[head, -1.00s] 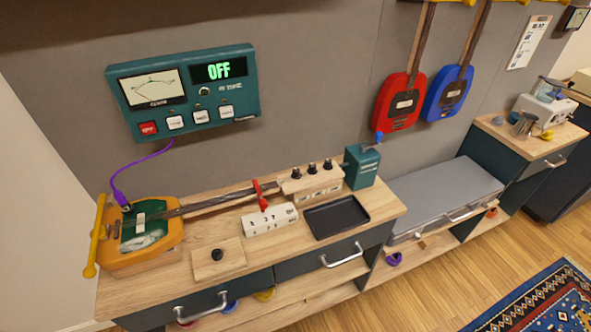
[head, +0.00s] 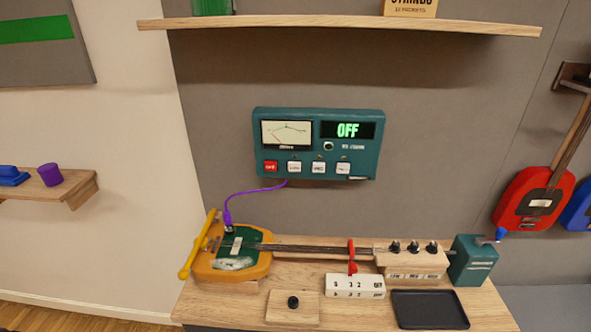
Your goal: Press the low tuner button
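The teal tuner box (head: 317,188) hangs on the grey wall in the middle of the head view. Three white buttons follow to the right: a first (head: 294,167), a middle (head: 319,168) and a last (head: 343,168). Their labels are too small to read surely, so I cannot tell which is low. Neither of my grippers is in view.
A workbench (head: 240,304) below holds an orange-and-green instrument (head: 260,266), joined to the tuner by a purple cable (head: 250,192). A black tray (head: 429,309) and teal box (head: 473,262) are at its right. A wooden shelf (head: 340,25) juts out above the tuner.

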